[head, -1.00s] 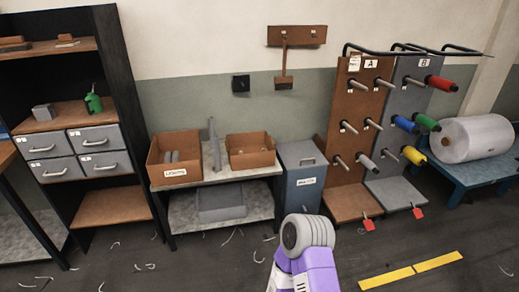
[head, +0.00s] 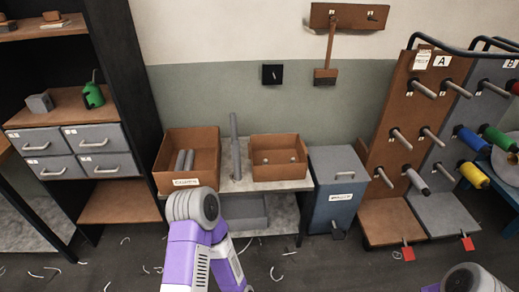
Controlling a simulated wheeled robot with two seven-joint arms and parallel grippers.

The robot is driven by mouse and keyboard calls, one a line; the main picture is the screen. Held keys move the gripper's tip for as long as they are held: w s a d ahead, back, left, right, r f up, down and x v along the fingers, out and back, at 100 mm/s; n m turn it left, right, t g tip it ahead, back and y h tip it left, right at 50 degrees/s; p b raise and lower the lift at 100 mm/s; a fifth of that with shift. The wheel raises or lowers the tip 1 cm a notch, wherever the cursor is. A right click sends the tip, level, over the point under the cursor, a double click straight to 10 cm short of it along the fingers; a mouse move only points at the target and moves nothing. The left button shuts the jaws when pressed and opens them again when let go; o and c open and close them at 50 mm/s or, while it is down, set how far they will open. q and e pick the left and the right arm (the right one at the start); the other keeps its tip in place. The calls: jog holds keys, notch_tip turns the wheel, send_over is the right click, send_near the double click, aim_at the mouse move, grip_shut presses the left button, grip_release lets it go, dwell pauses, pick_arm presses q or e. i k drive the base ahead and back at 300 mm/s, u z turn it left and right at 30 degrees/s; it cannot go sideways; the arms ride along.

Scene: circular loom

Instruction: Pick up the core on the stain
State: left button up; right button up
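Two grey cylinders that look like cores (head: 184,161) lie in a labelled brown open box (head: 171,182) on the low bench. A tall thin grey tube (head: 235,146) stands upright beside that box. I cannot make out a stain on the visible floor.
A second brown box (head: 278,157) shares the bench (head: 291,187). A blue-grey bin (head: 336,189) stands right of it, then the peg rack (head: 404,135) with coloured spools. Shelves with grey drawers (head: 101,164) are at left. Floor (head: 297,268) ahead is open, with scattered scraps.

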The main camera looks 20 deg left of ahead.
aim_at(236, 158)
jog(key=u, duration=0.55)
jog(key=i, duration=1.1)
jog(key=u, duration=1.05)
